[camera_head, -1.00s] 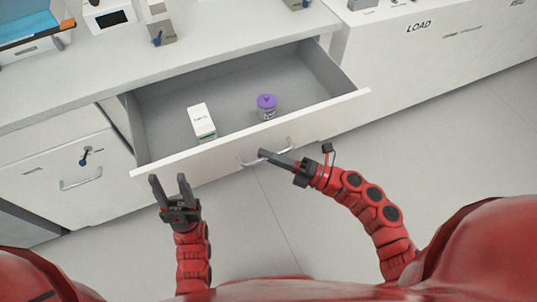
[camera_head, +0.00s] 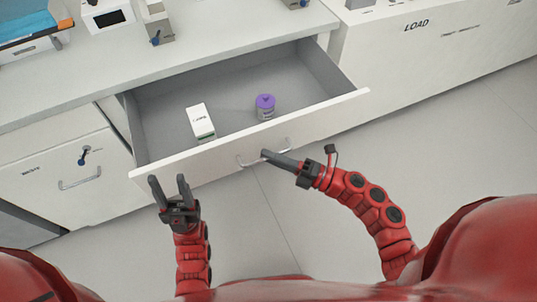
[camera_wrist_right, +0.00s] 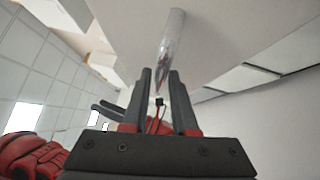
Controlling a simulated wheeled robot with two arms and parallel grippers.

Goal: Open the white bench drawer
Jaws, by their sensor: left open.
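The white bench drawer (camera_head: 240,138) stands pulled well out of the bench, its inside showing in the head view. Its metal handle (camera_head: 282,148) is on the front panel. My right gripper (camera_head: 265,154) is at the handle; in the right wrist view its two fingers (camera_wrist_right: 160,75) are apart, with the shiny handle bar (camera_wrist_right: 172,35) at and beyond the tips. Whether they touch the bar is unclear. My left gripper (camera_head: 169,183) is open and empty, in front of the drawer's left end.
A white box (camera_head: 201,121) and a purple-lidded jar (camera_head: 265,107) stand in the drawer. A closed white cabinet (camera_head: 60,170) with a handle and key is at left. A counter marked LOAD (camera_head: 430,50) is at right. Instruments stand on the bench top (camera_head: 215,35).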

